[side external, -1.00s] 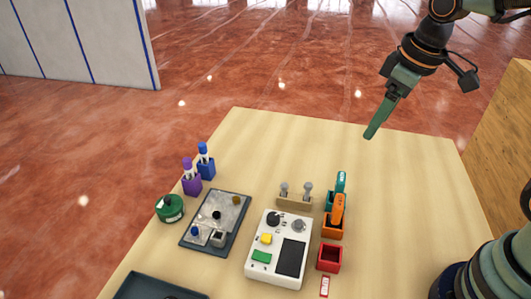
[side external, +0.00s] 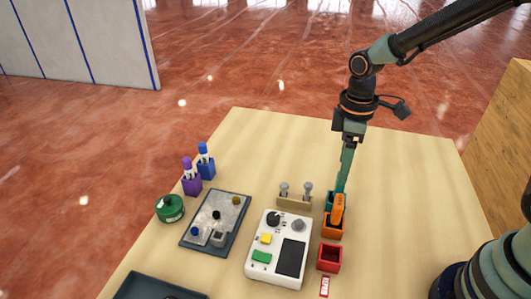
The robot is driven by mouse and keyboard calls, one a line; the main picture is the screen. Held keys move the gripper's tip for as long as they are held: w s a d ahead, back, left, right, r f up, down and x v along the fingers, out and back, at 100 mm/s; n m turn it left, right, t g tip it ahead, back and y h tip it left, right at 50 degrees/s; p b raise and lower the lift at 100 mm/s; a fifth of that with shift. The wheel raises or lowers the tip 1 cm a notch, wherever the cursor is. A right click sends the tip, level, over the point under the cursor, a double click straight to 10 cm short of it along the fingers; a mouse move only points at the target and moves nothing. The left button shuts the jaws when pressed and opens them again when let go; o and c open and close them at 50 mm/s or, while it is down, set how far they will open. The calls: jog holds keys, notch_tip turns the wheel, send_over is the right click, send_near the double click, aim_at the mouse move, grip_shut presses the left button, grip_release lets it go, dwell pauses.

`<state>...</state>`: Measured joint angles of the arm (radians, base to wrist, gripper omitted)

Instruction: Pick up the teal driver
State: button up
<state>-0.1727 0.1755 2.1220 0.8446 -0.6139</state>
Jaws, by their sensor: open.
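My gripper (side external: 342,186) points down, with its green fingers at the teal holder (side external: 329,201). The fingers cover the place where the teal driver stands, so I cannot make out the driver apart from them. The gripper is open; the gap between the fingers does not show from this side. I cannot tell whether the fingers touch the driver or sit around it.
An orange driver (side external: 338,208) stands in its orange holder (side external: 332,228) right in front of the teal one. An empty red holder (side external: 329,258) is nearer. A white control box (side external: 279,248) and a rack with two grey knobs (side external: 294,203) are to the left. The table's back right is clear.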

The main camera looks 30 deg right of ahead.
aim_at(338, 188)
jog(key=shift+s+f, duration=0.1)
jog(key=shift+f, duration=2.65)
grip_shut()
